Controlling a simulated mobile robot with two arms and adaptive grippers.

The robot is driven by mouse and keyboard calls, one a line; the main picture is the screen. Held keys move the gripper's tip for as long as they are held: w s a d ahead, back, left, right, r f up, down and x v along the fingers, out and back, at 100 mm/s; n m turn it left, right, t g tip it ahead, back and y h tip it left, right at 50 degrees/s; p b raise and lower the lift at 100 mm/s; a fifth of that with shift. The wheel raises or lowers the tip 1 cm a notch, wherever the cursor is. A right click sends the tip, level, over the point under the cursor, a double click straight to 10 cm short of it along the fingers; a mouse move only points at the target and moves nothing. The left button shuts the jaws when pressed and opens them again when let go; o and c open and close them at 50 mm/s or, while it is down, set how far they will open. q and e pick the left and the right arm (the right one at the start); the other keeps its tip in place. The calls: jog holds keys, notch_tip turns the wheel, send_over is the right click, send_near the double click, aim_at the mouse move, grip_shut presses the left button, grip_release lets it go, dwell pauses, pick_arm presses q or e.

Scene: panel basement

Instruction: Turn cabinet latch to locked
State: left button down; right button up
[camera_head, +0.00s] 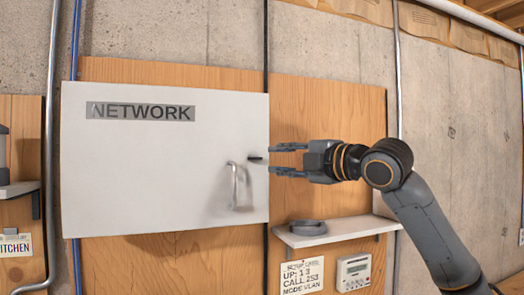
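A white cabinet (150,175) labelled NETWORK hangs on a wooden backboard, its door closed. A small dark latch (255,159) sticks out near the right edge of the door, lying roughly level. A metal pull handle (235,186) is just below and left of it. My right gripper (271,159) comes in from the right, its two fingers apart, one above the other, pointing left. The fingertips are close to the latch, at about its height in the picture. I cannot tell whether they touch it. My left gripper is not in view.
A small shelf (350,229) below my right gripper holds a dark ring-shaped object (307,228). A paper note (303,275) and a white keypad-like device (354,271) are below the shelf. Conduits run up the concrete wall on both sides. A KITCHEN sign (15,245) is at the far left.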

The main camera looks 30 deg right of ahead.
aim_at(258, 159)
jog(key=w, duration=0.1)
jog(key=w+p, duration=0.1)
jog(key=w, duration=0.2)
jog(key=shift+w+a+r+p, duration=0.1)
jog(key=shift+w+a+p, duration=0.15)
jog(key=shift+a+p, duration=0.1)
jog(key=shift+w+a, duration=0.1)
jog(key=shift+w, duration=0.6)
grip_shut()
